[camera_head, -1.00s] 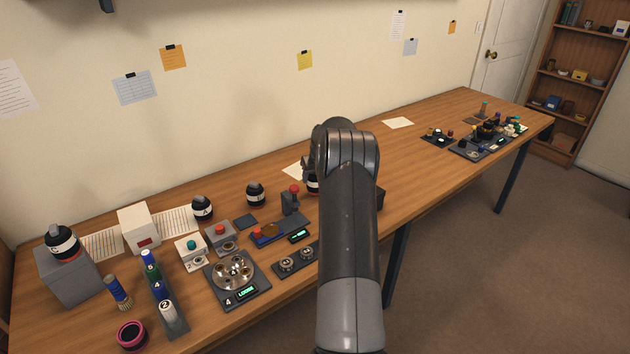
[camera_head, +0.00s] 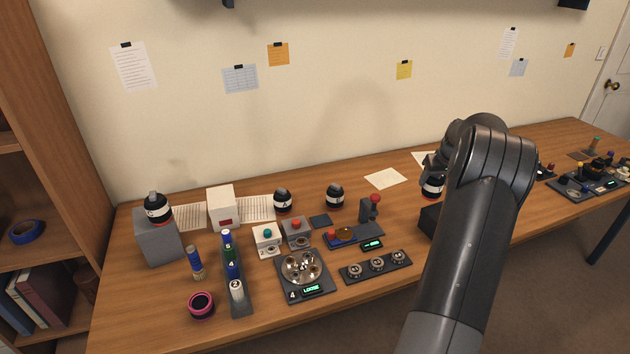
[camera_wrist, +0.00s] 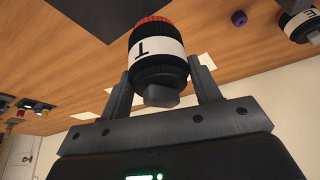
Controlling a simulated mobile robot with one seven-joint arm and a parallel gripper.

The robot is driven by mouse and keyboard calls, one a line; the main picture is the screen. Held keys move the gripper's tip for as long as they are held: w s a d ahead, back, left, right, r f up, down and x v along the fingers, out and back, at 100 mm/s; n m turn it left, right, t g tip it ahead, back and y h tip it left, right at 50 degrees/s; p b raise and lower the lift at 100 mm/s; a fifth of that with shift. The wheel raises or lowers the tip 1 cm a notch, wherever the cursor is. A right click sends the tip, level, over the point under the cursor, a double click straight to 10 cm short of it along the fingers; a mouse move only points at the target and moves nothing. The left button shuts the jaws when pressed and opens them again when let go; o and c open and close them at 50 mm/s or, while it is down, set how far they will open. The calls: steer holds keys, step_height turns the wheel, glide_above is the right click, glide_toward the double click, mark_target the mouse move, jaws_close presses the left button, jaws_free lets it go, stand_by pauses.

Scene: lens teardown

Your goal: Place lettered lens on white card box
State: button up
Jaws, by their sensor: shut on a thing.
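My gripper (camera_wrist: 160,100) is shut on a lettered lens (camera_wrist: 157,58), a black barrel with a white band marked T and a red-orange rim. In the head view this lens (camera_head: 432,187) shows at the far side of the bench, left of my arm, which hides most of the gripper. The white card box (camera_head: 222,209), with a red label, stands at the back left of the bench, well left of the held lens. Its top looks bare. Similar lenses stand on a grey block (camera_head: 160,243) and on the bench: one lens (camera_head: 283,202) and another lens (camera_head: 335,198).
A pink-rimmed pot (camera_head: 201,305) is at front left. Paper (camera_head: 386,178) lies on clear wood at the back.

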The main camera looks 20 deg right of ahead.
steer(key=w+a+r+n+y, duration=0.15)
steer(key=w+a, duration=0.45)
steer(key=a, duration=0.6)
steer(key=w+a+r+n, duration=0.25)
steer(key=w+a, duration=0.25)
steer(key=a, duration=0.7)
steer(key=w+a+r+n+y, duration=0.1)
steer(key=w+a+r, duration=0.2)
steer(key=w+a, duration=0.55)
steer(key=s+a+r+n, duration=0.2)
steer(key=a+r, duration=0.1)
steer(key=a, duration=1.6)
glide_above(222, 202)
step_height(222, 202, down, 7)
steer(key=shift+w+a+f+y, duration=0.1)
steer(key=shift+f+y, duration=0.15)
steer(key=shift+f, duration=1.55)
steer(key=shift+f, duration=0.35)
